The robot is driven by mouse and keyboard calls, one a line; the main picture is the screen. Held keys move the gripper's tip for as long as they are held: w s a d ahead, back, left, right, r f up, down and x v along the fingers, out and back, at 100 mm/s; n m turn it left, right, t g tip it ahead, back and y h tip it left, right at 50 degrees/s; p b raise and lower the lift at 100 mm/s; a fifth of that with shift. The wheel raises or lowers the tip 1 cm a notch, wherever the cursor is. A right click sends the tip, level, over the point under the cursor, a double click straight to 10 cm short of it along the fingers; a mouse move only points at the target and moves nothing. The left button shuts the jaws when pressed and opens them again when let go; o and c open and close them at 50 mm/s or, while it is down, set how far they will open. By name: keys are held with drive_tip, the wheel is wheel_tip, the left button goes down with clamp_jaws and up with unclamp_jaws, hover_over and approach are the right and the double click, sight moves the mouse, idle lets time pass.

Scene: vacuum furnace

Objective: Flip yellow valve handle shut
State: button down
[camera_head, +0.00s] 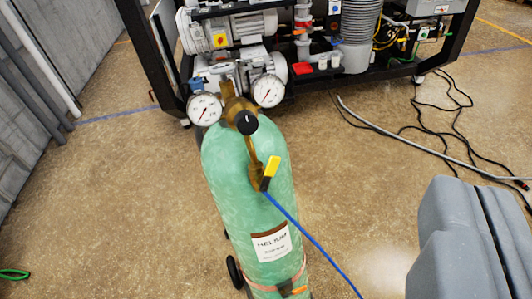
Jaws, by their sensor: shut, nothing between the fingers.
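The yellow valve handle (271,167) sits on a small brass valve (256,172) at the front of the regulator. It points up and slightly right in the picture, alongside the brass valve. A blue hose (311,239) runs from the valve down to the right. The brass regulator (236,108) has a black knob (246,122) and two white dial gauges. It sits at the top of a green helium cylinder (223,165). My gripper (474,190) is at the lower right, its grey fingers shut and empty. It is well to the right of the handle and apart from it.
A black-framed machine (165,75) with a grey pump (240,30) stands behind the cylinder. Black and grey cables (420,140) lie on the floor at right. A grey wall (60,50) is at left. Bare floor (360,190) shows between cylinder and gripper.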

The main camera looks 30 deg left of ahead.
drive_tip(key=shift+s, duration=0.1)
drive_tip(key=w+a+f+n+g+p, duration=0.1)
drive_tip(key=w+a+f+n+p, duration=0.3)
drive_tip(key=a+f, duration=0.35)
drive_tip(key=w+a+f+n+g+p, duration=0.2)
drive_tip(key=w+a+f+n+p, duration=0.1)
drive_tip(key=a+f+n, duration=0.4)
drive_tip(key=w+a+f+n+g+p, duration=0.1)
drive_tip(key=w+a+f+n+p, duration=0.25)
drive_tip(key=a+f, duration=0.35)
drive_tip(key=p, duration=0.2)
hover_over(260, 188)
drive_tip(key=shift+n, duration=0.35)
drive_tip(key=shift+f, duration=3.1)
